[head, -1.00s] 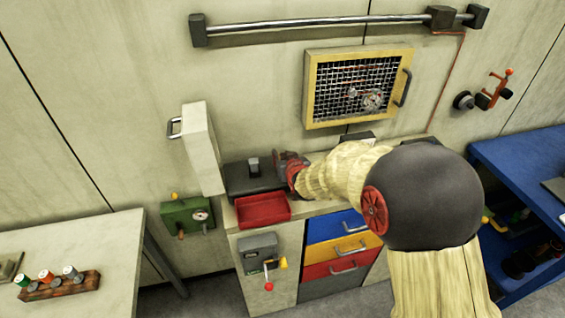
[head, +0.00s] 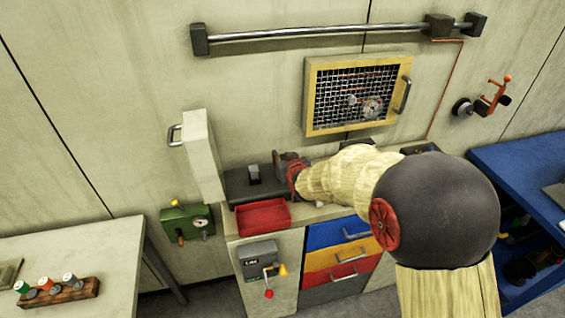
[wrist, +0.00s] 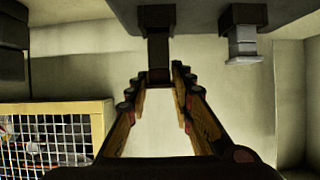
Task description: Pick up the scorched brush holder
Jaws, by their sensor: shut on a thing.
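The scorched brush holder (wrist: 158,52) is a dark, blackened block in the wrist view, standing out from a grey surface. My gripper (wrist: 158,82) is shut on its end, one finger on each side. A second holder (wrist: 243,40) with a dark base and a pale silvery end sits to the right, apart from my fingers. In the head view my gripper (head: 288,170) is at the right of a dark box (head: 240,187) on the cabinet. A small block (head: 254,173) stands on that box. The held holder is hidden there by my gripper.
A red tray (head: 262,216) lies in front of the dark box. An upright pale panel (head: 201,157) with a handle stands at its left. A yellow-framed mesh door (head: 357,95) is on the wall above. A blue shelf (head: 520,165) stands at the right.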

